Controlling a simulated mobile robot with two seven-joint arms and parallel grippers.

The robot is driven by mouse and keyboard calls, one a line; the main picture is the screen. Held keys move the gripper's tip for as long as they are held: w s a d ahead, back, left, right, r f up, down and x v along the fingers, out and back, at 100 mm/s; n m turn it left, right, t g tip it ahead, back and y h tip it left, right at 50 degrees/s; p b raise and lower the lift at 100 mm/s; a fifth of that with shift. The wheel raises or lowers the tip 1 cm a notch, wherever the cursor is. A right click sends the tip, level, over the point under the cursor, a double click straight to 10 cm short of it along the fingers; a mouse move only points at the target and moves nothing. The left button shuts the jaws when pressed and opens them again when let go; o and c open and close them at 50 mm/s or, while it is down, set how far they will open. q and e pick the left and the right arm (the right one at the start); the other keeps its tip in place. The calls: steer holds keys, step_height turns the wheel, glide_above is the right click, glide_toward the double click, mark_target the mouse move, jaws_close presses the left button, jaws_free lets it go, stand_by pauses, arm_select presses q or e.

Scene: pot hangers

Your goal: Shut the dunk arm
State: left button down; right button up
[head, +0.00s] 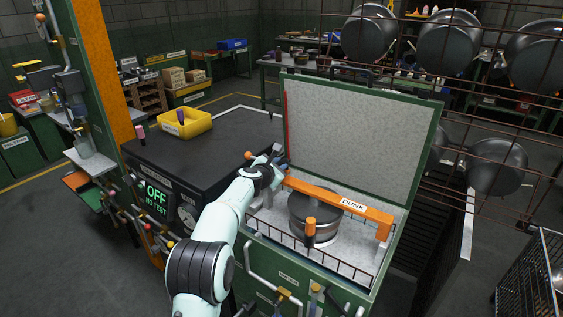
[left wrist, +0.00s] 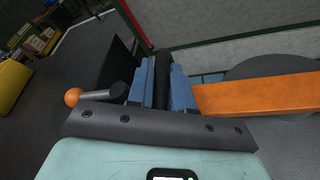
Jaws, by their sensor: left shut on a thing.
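The dunk arm (head: 330,196) is an orange bar with a white "DUNK" label. It lies low across the open green tank (head: 388,262), over a dark metal pot (head: 306,205). My left gripper (head: 279,163) is at the bar's left end, by the tank's left rim. In the left wrist view the blue fingers (left wrist: 163,82) are closed around a dark upright piece, which looks like the arm's grip. The orange bar (left wrist: 255,95) runs right from there. The fingers hide part of this end. My right gripper is out of view.
The tank's grey-lined lid (head: 350,130) stands raised behind. An orange-knobbed lever (left wrist: 73,97) is close to my gripper. Pans hang (head: 448,42) at right.

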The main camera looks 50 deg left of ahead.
arm_select(q)
steer(key=shift+s+a+f, duration=0.25)
steer(key=shift+a+f, duration=0.15)
steer(key=shift+f, duration=0.1)
steer(key=c, duration=1.3)
jaws_free()
steer(key=shift+a, duration=0.1)
steer(key=shift+o, duration=1)
steer(key=shift+a+f, duration=0.1)
steer(key=shift+a, duration=0.05)
steer(key=shift+w+d, duration=0.1)
steer(key=shift+d, duration=0.1)
